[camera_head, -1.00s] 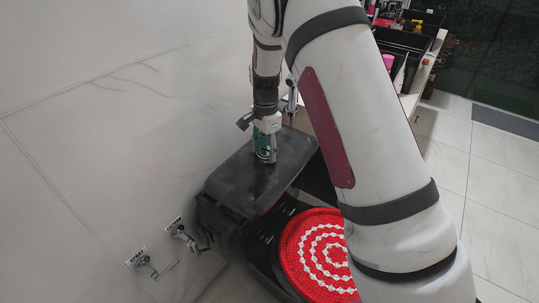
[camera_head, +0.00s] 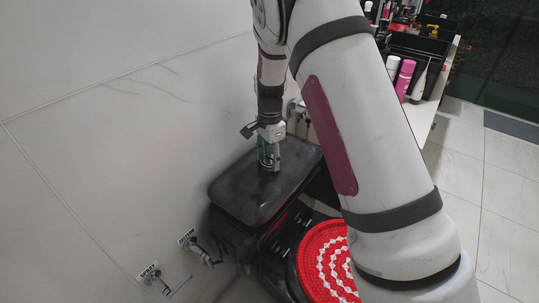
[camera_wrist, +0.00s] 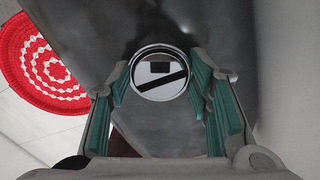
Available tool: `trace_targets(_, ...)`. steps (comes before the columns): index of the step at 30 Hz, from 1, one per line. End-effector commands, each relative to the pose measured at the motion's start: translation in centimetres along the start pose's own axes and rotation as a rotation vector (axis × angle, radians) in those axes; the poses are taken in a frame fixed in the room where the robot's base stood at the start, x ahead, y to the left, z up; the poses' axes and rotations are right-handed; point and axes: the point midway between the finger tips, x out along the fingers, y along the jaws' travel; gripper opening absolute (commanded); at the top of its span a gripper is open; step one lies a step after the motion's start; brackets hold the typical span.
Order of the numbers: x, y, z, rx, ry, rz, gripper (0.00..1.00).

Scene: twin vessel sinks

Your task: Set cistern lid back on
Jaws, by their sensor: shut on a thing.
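The dark cistern lid (camera_head: 235,190) is a rounded slab above the black cistern (camera_head: 236,245) by the wall. The cistern's inside is hidden.
A toilet with a red and white round seat cover (camera_head: 328,262) stands in front of the cistern. Two labelled wall valves (camera_head: 203,254) are at lower left. A counter with bottles (camera_head: 405,78) is at upper right. My arm covers the middle right; tiled floor is clear at right.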

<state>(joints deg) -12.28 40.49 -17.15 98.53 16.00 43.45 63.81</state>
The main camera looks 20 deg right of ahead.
Motion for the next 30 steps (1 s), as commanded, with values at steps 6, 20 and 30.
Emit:
trace_targets(6, 1.6, -0.1, 0.0, 0.0, 0.0, -0.003, 0.0)
trace_targets(20, 4.4, -0.1, 0.0, 0.0, 0.0, -0.003, 0.0)
trace_targets(30, 4.5, -0.1, 0.0, 0.0, 0.0, -0.003, 0.0)
